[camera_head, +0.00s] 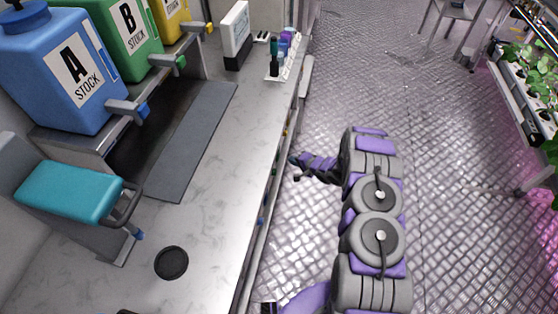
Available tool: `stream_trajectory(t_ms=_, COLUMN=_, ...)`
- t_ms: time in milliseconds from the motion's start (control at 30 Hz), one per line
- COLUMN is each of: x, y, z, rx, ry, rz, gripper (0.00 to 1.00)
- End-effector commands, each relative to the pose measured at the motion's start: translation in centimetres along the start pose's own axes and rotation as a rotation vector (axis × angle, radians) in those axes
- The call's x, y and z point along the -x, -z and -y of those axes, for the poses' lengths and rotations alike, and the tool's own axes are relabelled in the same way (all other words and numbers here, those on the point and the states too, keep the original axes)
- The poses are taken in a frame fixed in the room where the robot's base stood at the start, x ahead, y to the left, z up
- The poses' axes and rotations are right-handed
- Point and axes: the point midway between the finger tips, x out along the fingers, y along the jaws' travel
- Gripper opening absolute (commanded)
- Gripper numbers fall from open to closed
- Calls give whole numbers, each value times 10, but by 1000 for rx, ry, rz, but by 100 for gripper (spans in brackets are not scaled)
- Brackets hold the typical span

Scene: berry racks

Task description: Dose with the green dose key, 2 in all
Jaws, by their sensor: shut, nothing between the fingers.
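The green dose key (180,62) is a small green tab at the end of the grey spout on the green tank (118,38) marked B STOCK. It sits between the blue key (143,110) of tank A (68,75) and the yellow key (209,27) of the yellow tank (172,14). My gripper (295,167) is small in view, shut and empty, pointing left beside the counter's edge. It is well apart from the green key, to its lower right. Its fingertips are dark and hard to make out.
A dark round dish (171,262) stands on the pale counter (215,215). A teal-topped device (75,190) is at left. A white sign (236,28) and a rack of small bottles (285,55) stand at the far end. Plants (535,70) are at right; the metal floor (460,220) is clear.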

Motion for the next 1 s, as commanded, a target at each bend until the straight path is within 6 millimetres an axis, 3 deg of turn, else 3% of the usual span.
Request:
stream_trajectory(t_ms=300, x=-14, y=-10, z=12, rx=1, ry=0, rz=-1, gripper=0)
stream_trajectory(t_ms=1000, x=-15, y=-11, z=12, rx=0, ry=-1, rz=-1, gripper=0)
